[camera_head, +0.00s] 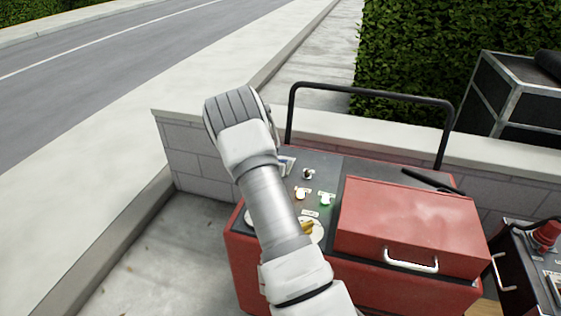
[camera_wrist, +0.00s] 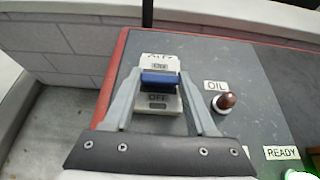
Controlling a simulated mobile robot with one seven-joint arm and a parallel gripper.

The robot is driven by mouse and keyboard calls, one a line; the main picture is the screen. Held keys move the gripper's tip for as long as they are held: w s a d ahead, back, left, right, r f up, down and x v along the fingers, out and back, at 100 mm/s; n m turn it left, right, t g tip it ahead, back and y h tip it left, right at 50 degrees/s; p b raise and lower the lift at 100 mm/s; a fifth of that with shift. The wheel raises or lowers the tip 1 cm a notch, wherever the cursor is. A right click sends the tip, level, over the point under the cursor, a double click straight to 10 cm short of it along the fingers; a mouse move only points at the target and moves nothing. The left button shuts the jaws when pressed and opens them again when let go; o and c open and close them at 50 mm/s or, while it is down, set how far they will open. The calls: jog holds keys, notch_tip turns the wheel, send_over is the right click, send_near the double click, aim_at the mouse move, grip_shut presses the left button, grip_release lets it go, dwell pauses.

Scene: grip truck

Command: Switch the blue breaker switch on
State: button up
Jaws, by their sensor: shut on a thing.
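The blue breaker switch (camera_wrist: 160,79) is a wide blue lever on a pale housing (camera_wrist: 158,104) on the dark panel of the red machine. Its OFF label shows below the lever, and a smaller label I cannot read clearly shows above it. My gripper (camera_wrist: 160,76) has one finger on each side of the housing and is shut on the switch, with the lever between the fingertips. In the head view my arm hides the gripper and most of the switch; only a bit of the housing (camera_head: 288,163) shows beside the arm.
A red box with a handle (camera_head: 410,225) stands to the right. A black rail (camera_head: 370,93) rises behind.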

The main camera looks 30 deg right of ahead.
jog(key=shift+w+d+r+g+y+p, duration=0.3)
jog(key=shift+r+g+y+p, duration=0.4)
jog(key=shift+p, duration=1.7)
jog(key=y+p, duration=0.1)
jog(key=p, duration=0.2)
jog(key=g+y+p, duration=0.1)
jog(key=p, duration=0.3)
jog(key=shift+w+d+g+p, duration=0.2)
jog(key=shift+w+g+p, duration=0.1)
jog(key=p, duration=0.3)
jog(key=shift+w+d+f+g+y, duration=0.1)
jog(key=shift+d+g+y, duration=0.1)
jog(key=shift+g+y, duration=0.1)
jog(key=shift+w+d+f+g+y+p, duration=0.2)
jog(key=shift+g+y+p, duration=0.1)
jog(key=shift+y+p, duration=0.15)
jog(key=b, duration=0.1)
jog(key=g+y+b, duration=0.1)
jog(key=b, duration=0.1)
jog(key=shift+w+d+f, duration=0.25)
jog(key=shift+d+f, duration=0.05)
jog(key=b, duration=0.1)
jog(key=g+y+b, duration=0.1)
jog(key=b, duration=0.1)
jog(key=shift+w+d+y, duration=0.15)
jog(key=shift+d+y, duration=0.05)
jog(key=shift+y, duration=0.05)
jog(key=shift+r+g+y+b, duration=0.15)
jog(key=shift+g+y+b, duration=0.2)
jog(key=shift+b, duration=0.55)
